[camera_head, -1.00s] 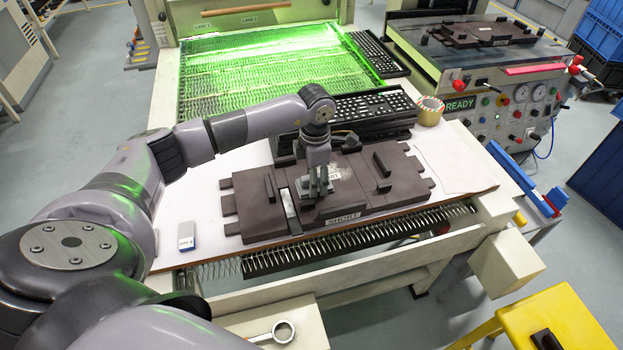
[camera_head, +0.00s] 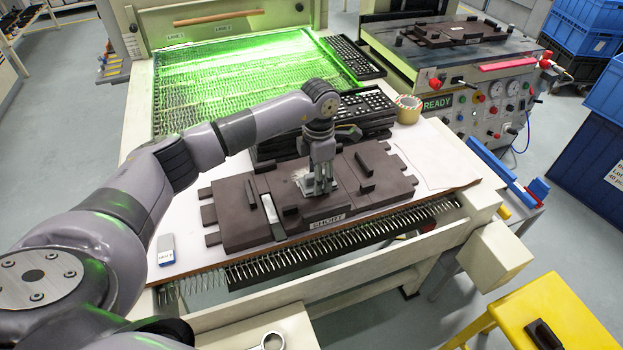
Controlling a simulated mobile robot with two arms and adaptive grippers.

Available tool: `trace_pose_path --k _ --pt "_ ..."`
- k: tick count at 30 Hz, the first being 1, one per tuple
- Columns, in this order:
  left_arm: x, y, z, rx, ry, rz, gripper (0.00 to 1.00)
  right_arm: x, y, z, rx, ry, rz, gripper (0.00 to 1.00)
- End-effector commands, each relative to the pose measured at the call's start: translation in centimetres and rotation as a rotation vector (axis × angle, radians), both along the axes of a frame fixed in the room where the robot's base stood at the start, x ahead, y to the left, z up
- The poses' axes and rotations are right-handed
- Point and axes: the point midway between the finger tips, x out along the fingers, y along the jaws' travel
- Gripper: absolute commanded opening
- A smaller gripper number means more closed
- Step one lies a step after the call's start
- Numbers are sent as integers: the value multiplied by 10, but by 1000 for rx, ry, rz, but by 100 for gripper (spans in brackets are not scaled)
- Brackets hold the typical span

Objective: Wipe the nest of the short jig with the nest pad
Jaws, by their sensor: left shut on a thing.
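The short jig (camera_head: 237,230) is a dark brown plate with raised blocks and a white SHORT label (camera_head: 327,221) on its front edge. It lies on the white table top. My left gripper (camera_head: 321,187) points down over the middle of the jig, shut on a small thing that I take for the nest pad. The fingers hide most of that thing, and it appears to be at or just above the jig surface. A pale dusty patch (camera_head: 301,177) shows left of the fingers. My right gripper is out of view.
A small white and blue block (camera_head: 166,249) lies at front left. A row of metal pins (camera_head: 345,243) runs along the front edge. The table right of the jig holds a white sheet (camera_head: 433,165).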

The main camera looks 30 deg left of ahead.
Motion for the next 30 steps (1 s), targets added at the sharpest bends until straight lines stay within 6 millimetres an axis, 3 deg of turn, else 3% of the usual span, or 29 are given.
trace_pose_path --k 18,30 --pt "29 -25 -1 -1 -2 0 24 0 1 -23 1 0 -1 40" --pt "30 -26 3 0 0 0 24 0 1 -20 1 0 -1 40"
